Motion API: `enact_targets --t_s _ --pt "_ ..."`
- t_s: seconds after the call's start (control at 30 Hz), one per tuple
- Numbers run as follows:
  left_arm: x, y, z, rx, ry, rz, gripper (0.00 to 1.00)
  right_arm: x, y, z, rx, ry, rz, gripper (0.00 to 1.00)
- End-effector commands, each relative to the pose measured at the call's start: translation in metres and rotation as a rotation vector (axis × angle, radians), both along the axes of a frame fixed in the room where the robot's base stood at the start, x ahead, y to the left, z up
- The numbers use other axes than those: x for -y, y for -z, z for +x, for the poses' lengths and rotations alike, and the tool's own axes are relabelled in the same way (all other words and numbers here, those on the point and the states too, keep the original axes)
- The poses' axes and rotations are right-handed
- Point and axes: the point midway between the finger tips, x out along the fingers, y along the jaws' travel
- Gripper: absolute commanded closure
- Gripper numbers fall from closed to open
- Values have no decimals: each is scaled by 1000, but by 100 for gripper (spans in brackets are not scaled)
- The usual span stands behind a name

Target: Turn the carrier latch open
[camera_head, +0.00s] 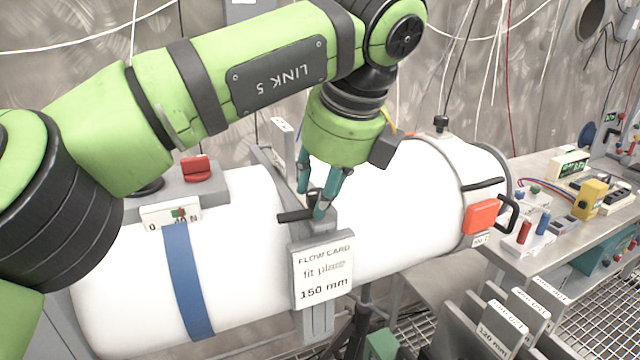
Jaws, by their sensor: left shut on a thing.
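The carrier latch, a black lever (295,216) on a grey block, sits on the grey bracket around the middle of the white cylinder (410,200). My left gripper (321,202) reaches down from above with its teal fingers closed around the latch's pivot end. The lever's free end points left in the picture. A white card (323,272) reading "FLOW CARD fit plate 150 mm" hangs on the front of the bracket below the latch. The fingers partly hide the latch's hub. My right gripper is not in view.
A red knob (196,168) and blue strap (188,280) are on the cylinder's left part. An orange block (482,216) and black handle sit at its right end. A steel bench (540,258) with instruments stands right. Labelled plates (492,325) stand in front.

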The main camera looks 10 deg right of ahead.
Motion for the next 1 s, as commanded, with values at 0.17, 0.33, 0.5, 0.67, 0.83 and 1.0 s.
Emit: enact_targets --t_s 0.17,0.33,0.5,0.67,0.83,1.0 --pt "1 -1 1 4 -68 -3 96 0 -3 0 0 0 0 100" --pt "1 -1 1 4 -100 -2 96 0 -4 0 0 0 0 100" --pt "1 -1 2 4 -110 -3 96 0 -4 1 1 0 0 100" --pt "1 -1 2 4 -111 -3 96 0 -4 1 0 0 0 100" --pt "0 -1 2 5 -111 -3 48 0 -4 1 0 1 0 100" --pt "0 -1 1 4 -109 -2 42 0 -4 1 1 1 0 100"
